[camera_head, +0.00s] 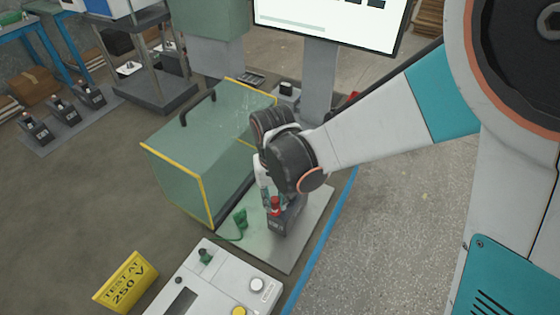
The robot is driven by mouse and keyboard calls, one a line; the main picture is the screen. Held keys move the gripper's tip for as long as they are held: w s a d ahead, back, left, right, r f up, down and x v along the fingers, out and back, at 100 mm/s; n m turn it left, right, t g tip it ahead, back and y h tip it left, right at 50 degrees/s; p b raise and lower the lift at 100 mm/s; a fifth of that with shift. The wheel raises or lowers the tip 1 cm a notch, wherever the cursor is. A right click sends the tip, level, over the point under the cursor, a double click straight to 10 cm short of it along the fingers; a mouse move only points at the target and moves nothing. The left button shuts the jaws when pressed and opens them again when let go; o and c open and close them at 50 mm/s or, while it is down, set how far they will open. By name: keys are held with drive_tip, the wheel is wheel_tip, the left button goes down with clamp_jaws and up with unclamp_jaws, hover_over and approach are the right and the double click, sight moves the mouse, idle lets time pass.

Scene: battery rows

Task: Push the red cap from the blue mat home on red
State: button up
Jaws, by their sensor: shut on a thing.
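My gripper (268,194) points down under my dark wrist joint. It is shut on the red cap (275,206), which shows as a small red piece at the fingertips. The cap is at the top of a dark grey battery (281,223) that stands on a pale grey plate (287,256). My wrist hides part of the battery's top and the far side of the cap. I cannot tell how far the cap sits down on the terminal. I do not make out a blue mat.
A green clear guard box (178,178) with yellow edges stands left of the battery. A green connector (240,219) on a cable lies close by. A white tester (222,285) and yellow sign (126,282) are in front. A screen (335,22) stands behind. More batteries (62,110) stand far left.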

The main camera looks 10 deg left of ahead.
drive_tip(key=shift+f+b, duration=0.8)
drive_tip(key=shift+f, duration=0.2)
idle(1.3)
drive_tip(key=o, duration=0.8)
drive_tip(key=o, duration=0.5)
drive_tip(key=shift+r, duration=0.15)
drive_tip(key=shift+r+p, duration=2.5)
drive_tip(key=shift+r, duration=0.9)
